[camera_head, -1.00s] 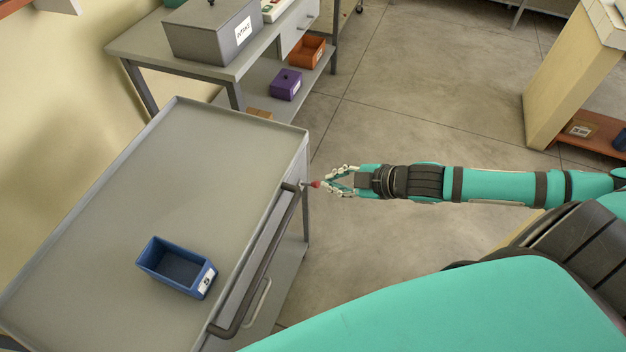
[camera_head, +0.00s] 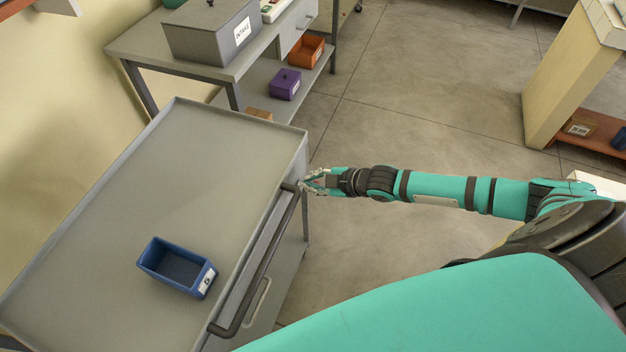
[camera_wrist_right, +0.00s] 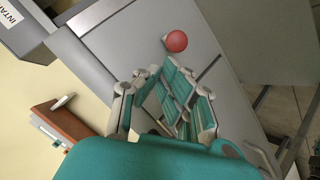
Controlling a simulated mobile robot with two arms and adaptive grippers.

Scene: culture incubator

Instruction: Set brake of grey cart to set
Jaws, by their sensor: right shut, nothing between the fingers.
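The grey cart (camera_head: 190,190) fills the left of the head view, with a dark push bar (camera_head: 262,262) along its right side. My right gripper (camera_head: 304,184) is at the cart's right side, by the far end of that bar. In the right wrist view, the brake's round red knob (camera_wrist_right: 176,41) shows against the cart's grey panel (camera_wrist_right: 202,62). The right gripper (camera_wrist_right: 170,84) is shut and empty, with the knob just beyond its fingers. The knob is hidden in the head view. Whether the fingers touch the brake, I cannot tell. My left gripper is out of view.
A blue bin (camera_head: 178,268) stands on the cart top. A grey table (camera_head: 140,42) behind the cart carries a box labelled INTAKE (camera_head: 212,32). Purple (camera_head: 285,85) and orange (camera_head: 306,51) bins sit on its lower shelf. The floor (camera_head: 430,110) right of the cart is open.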

